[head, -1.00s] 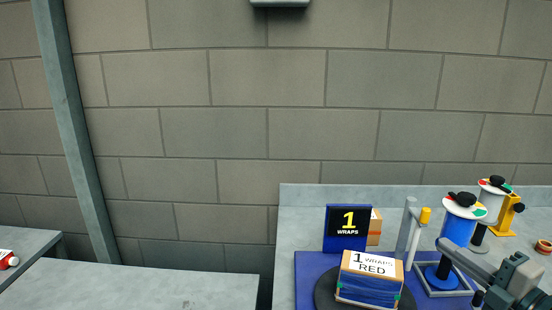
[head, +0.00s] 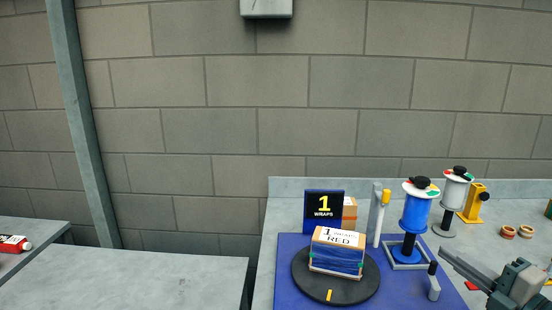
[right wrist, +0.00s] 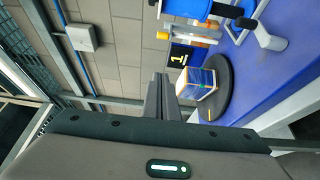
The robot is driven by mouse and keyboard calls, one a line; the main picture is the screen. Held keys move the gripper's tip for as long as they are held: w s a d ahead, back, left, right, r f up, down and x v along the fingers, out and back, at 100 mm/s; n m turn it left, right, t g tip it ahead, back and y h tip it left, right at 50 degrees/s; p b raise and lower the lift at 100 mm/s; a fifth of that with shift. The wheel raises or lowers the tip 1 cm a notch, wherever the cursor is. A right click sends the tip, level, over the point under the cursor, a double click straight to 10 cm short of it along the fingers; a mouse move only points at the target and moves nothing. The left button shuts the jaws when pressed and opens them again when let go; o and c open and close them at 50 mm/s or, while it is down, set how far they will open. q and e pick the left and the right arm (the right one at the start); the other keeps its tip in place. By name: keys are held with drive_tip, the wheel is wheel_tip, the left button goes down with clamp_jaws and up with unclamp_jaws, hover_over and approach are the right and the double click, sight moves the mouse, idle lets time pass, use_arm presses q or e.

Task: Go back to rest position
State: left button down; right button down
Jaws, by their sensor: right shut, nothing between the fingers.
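My right gripper (head: 466,268) is at the lower right of the head view, with its fingers together and empty. It points left toward the blue mat (head: 285,290) and is apart from the box. In the right wrist view its fingers (right wrist: 161,98) also lie close together. A box labelled "1 WRAPS RED" (head: 338,252), wrapped in blue around its sides, sits on a black turntable (head: 366,287). The box also shows in the right wrist view (right wrist: 197,82). My left gripper is not in view.
A blue spool (head: 416,215) and a white spool (head: 453,193) stand behind the gripper. A sign reading "1 WRAPS" (head: 324,203) stands behind the box. A grey post with a yellow top (head: 381,215) is beside it. The grey table (head: 140,280) at left is clear.

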drive_tip(key=s+f+m+g+h, duration=0.2)
drive_tip(key=s+f+m, duration=0.2)
drive_tip(key=f, duration=0.5)
drive_tip(key=s+f+m+g+h, duration=0.25)
drive_tip(key=f+m, duration=0.25)
drive_tip(key=f, duration=0.4)
drive_tip(key=s+f+m+g+h, duration=0.1)
drive_tip(key=s+f+m+h, duration=0.25)
drive_tip(key=f, duration=0.65)
drive_tip(key=s+a+f+m+g+y, duration=0.1)
drive_tip(key=s+a+f+m+g, duration=0.3)
drive_tip(key=s+a+f, duration=0.35)
drive_tip(key=s+a+f+m+g+y, duration=0.1)
drive_tip(key=s+a+f+m+g, duration=0.3)
drive_tip(key=s+a, duration=0.55)
wheel_tip(320, 180, down, 31)
drive_tip(key=s+d+g+b, duration=0.1)
drive_tip(key=s+d, duration=0.1)
drive_tip(key=s, duration=0.1)
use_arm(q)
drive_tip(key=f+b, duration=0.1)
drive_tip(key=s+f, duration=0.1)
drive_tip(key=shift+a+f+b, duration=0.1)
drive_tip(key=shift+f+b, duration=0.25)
use_arm(e)
drive_tip(key=s+d+f+n+g, duration=0.1)
drive_tip(key=s+d+f, duration=0.1)
drive_tip(key=s+f, duration=1.5)
drive_tip(key=shift+s+d+f, duration=0.4)
drive_tip(key=shift+f, duration=0.5)
